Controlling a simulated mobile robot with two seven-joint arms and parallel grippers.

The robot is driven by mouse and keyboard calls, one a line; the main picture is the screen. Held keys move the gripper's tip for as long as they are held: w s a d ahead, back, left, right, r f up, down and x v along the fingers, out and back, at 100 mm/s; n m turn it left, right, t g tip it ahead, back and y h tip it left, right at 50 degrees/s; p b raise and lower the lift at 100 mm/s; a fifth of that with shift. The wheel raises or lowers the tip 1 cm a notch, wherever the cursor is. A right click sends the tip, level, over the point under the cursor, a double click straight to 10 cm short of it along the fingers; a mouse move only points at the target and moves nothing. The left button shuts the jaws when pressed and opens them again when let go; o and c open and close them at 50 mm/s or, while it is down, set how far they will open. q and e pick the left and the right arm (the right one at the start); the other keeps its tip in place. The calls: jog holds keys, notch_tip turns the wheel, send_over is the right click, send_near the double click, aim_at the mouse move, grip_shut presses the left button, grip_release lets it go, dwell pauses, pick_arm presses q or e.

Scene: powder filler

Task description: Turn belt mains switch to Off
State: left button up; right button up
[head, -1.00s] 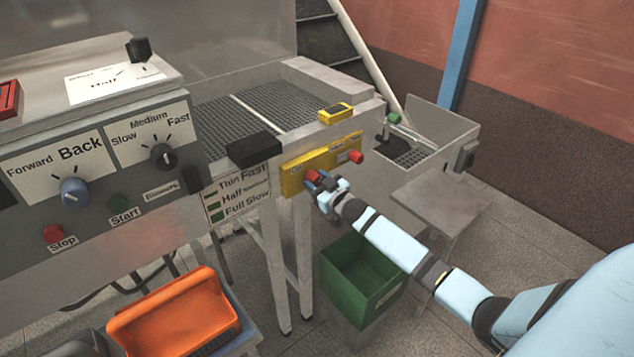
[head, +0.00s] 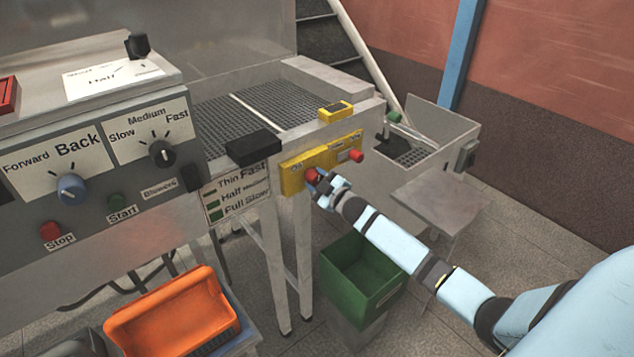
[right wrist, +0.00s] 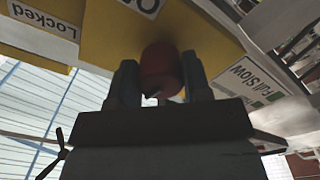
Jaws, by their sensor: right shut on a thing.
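The yellow switch panel (head: 291,182) is on the front of the belt frame, with a red knob (head: 311,174) on its left part and another red knob (head: 356,156) on its right part. My right gripper (head: 319,182) is at the left red knob. In the right wrist view the two fingers (right wrist: 161,85) stand on either side of the red knob (right wrist: 160,62), shut on it. The yellow panel (right wrist: 105,30) behind it carries a "Locked" label. The knob's pointer position is hidden by the gripper. My left gripper is not in view.
A grey control box with a blue knob (head: 72,188) stands at the left. A green bin (head: 345,285) is below the panel, and an orange crate (head: 170,310) is at lower left. A small grey table (head: 440,200) stands at the right.

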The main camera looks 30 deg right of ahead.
jog(key=n+b, duration=0.1)
jog(key=n, duration=0.4)
jog(key=shift+n, duration=0.3)
jog(key=n+b, duration=0.2)
jog(key=n, duration=0.4)
jog(key=shift+r, duration=0.1)
dwell(0.3)
jog(key=o, duration=0.9)
jog(key=s+d+b, duration=0.1)
jog(key=s, duration=1.2)
jog(key=shift+s, duration=0.4)
